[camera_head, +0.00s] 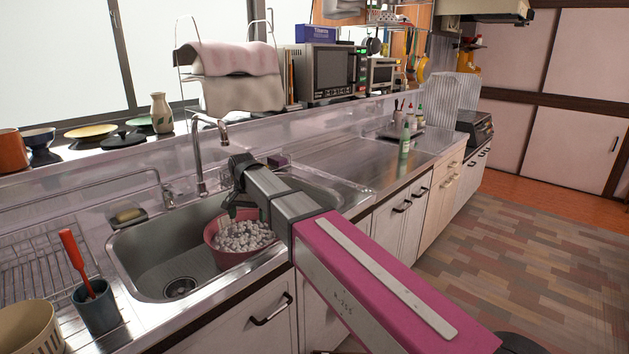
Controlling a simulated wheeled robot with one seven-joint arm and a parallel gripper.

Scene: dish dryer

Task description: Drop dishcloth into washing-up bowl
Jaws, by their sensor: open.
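The washing-up bowl (213,238) is a pink round bowl standing in the right part of the steel sink. A speckled white-and-grey mass (246,237) lies inside it. This looks like a crumpled patterned dishcloth, but I cannot tell for certain. My gripper (231,208) is open and sits low over the back of the bowl, just above the speckled mass. Whether the fingertips touch it I cannot tell. My forearm hides the bowl's right side. A pale pink cloth (228,62) hangs over a wire rack behind the sink.
The sink (150,262) has bare room left of the bowl, around its drain. The faucet (197,160) rises behind the bowl near my gripper. A blue-grey cup (97,310) with a red-handled tool stands at the front left. The steel counter (345,150) right of the sink is mostly clear.

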